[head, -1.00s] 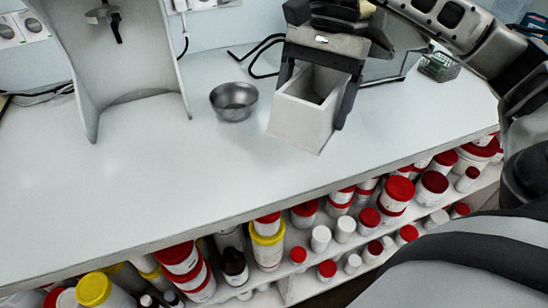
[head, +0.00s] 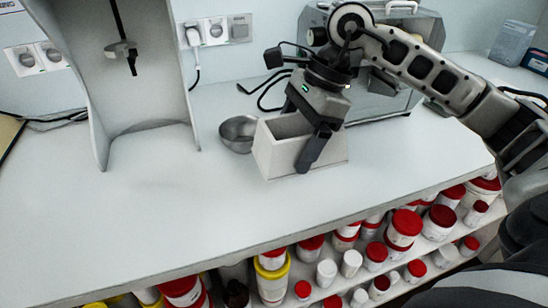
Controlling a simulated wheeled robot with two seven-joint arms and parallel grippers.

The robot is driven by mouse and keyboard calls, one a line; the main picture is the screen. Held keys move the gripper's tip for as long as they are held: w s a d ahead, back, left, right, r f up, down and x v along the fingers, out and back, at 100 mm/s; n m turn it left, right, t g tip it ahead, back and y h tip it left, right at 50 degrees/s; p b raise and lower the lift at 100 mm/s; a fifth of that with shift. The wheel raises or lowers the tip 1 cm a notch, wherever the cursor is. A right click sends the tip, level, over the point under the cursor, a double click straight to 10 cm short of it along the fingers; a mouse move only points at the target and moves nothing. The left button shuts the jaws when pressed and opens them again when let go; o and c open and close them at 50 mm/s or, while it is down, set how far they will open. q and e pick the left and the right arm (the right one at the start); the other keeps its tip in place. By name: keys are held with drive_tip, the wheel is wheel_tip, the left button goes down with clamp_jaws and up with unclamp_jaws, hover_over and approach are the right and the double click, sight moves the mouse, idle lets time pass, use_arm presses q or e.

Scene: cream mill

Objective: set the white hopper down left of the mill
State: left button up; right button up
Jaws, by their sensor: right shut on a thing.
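The white hopper (head: 273,157) is an open-topped box over the counter, left of and in front of the metal machine (head: 398,103), which looks like the mill. My right gripper (head: 301,138) is shut on the hopper from above. One dark finger lies across its near side; the other finger is mostly hidden. The hopper looks roughly upright, with its base on or just above the counter; I cannot tell whether it touches. My left gripper is not in view.
A metal bowl (head: 236,132) stands just behind and left of the hopper, partly hidden by it. A pale curved stand (head: 145,100) rises farther left. A black cable (head: 262,92) lies behind. The counter (head: 150,210) is clear at front and left.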

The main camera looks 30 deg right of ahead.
sight(300, 114)
drive_tip(key=w+f, duration=0.1)
drive_tip(key=w+a+f, duration=0.1)
drive_tip(key=f, duration=0.2)
drive_tip(key=shift+w+a+f, duration=0.2)
drive_tip(key=shift+w+a, duration=0.2)
wheel_tip(300, 114, down, 3)
drive_tip(key=shift+w+a+f+p, duration=0.1)
drive_tip(key=shift+w+f+p, duration=0.05)
drive_tip(key=shift+p, duration=0.6)
drive_tip(key=shift+f, duration=0.3)
drive_tip(key=o, duration=1)
drive_tip(key=shift+r, duration=0.4)
drive_tip(key=b+v, duration=0.1)
drive_tip(key=v, duration=0.9)
drive_tip(key=shift+r, duration=0.3)
drive_tip(key=shift+d+r, duration=0.4)
drive_tip(key=shift+r, duration=0.05)
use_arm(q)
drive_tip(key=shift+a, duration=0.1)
